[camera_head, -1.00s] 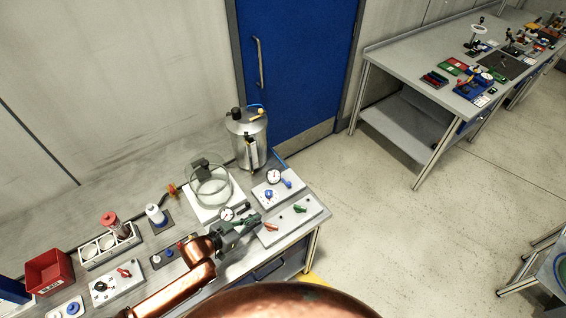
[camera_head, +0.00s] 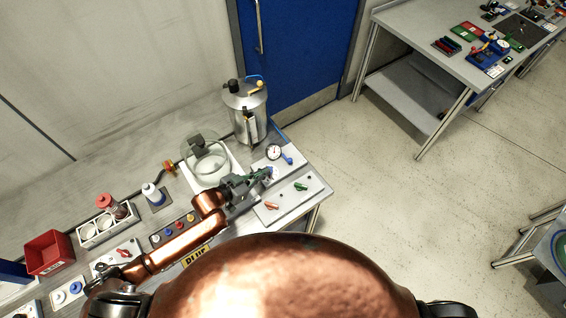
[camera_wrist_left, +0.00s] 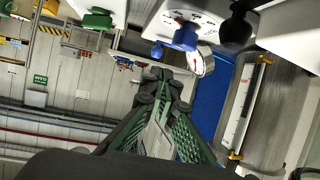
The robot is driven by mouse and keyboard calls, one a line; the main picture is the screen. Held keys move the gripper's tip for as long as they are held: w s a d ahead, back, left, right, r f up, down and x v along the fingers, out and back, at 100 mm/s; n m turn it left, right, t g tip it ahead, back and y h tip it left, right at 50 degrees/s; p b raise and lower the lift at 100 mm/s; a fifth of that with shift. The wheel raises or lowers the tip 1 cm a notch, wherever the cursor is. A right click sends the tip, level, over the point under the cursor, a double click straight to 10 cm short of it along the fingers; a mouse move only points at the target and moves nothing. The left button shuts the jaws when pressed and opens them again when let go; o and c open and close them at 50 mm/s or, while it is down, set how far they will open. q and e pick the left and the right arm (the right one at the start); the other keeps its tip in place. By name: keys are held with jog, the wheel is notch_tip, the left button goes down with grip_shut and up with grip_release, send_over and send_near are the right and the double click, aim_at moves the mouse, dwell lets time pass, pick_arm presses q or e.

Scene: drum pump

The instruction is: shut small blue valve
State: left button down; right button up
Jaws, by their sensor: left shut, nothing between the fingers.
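A pale plate (camera_head: 284,148) on the bench carries a round gauge (camera_head: 273,152) and blue valve handles. One blue handle (camera_head: 287,160) shows just right of the gauge. My left gripper (camera_head: 268,174) is shut and empty over the plate's front part, partly hiding the other blue handle. In the left wrist view, the closed green fingers (camera_wrist_left: 160,80) are apart from the handles. There a larger blue handle (camera_wrist_left: 186,37) and a smaller blue handle (camera_wrist_left: 157,50) show near the gauge (camera_wrist_left: 203,62). I cannot tell whether the fingers touch anything. My right gripper is out of view.
A panel (camera_head: 285,198) with a green handle (camera_head: 301,186) and an orange handle (camera_head: 271,206) lies in front. A glass vessel (camera_head: 206,160) and metal canister (camera_head: 246,110) stand behind. The bench's right edge is close; open floor lies beyond.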

aim_at(288, 161)
pick_arm(q)
jog(key=x, duration=0.4)
jog(key=shift+d+r, duration=0.1)
jog(key=shift+d, duration=0.55)
jog(key=x, duration=0.4)
jog(key=shift+w+f+p, duration=0.2)
jog(key=shift+w+p, duration=0.05)
jog(key=shift+p, duration=0.1)
jog(key=shift+w+d+f, duration=0.1)
jog(key=shift+d, duration=0.25)
jog(key=shift+w+f, duration=0.15)
jog(key=shift+w, duration=0.05)
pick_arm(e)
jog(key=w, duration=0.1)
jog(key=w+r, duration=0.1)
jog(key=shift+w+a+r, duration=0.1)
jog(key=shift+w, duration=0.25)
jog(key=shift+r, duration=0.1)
